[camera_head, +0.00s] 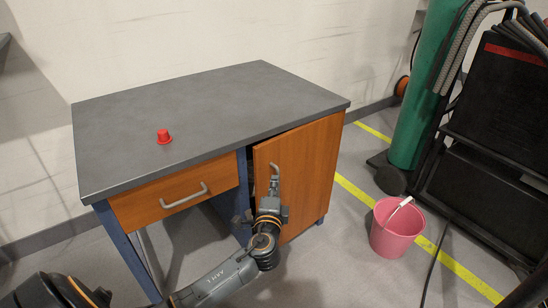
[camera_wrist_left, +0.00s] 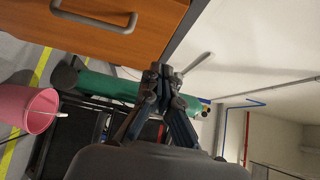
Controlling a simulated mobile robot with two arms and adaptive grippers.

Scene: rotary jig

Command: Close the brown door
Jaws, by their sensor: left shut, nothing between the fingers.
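The brown door (camera_head: 305,170) is on the right side of the grey-topped desk. My left gripper (camera_head: 272,198) is shut and empty in front of the door, just below the handle in the picture. I cannot tell whether it touches the door. In the left wrist view the shut fingers (camera_wrist_left: 161,70) are beside the door (camera_wrist_left: 150,35), and its handle (camera_wrist_left: 95,20) shows at the upper left. My right gripper is not in view.
The desk (camera_head: 215,105) has a red button-like object (camera_head: 164,137) on top and an orange-brown drawer (camera_head: 178,195). A pink bucket (camera_head: 394,235) stands on the floor right of the door. A green cylinder (camera_head: 418,110) and dark cart (camera_head: 490,140) are farther right.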

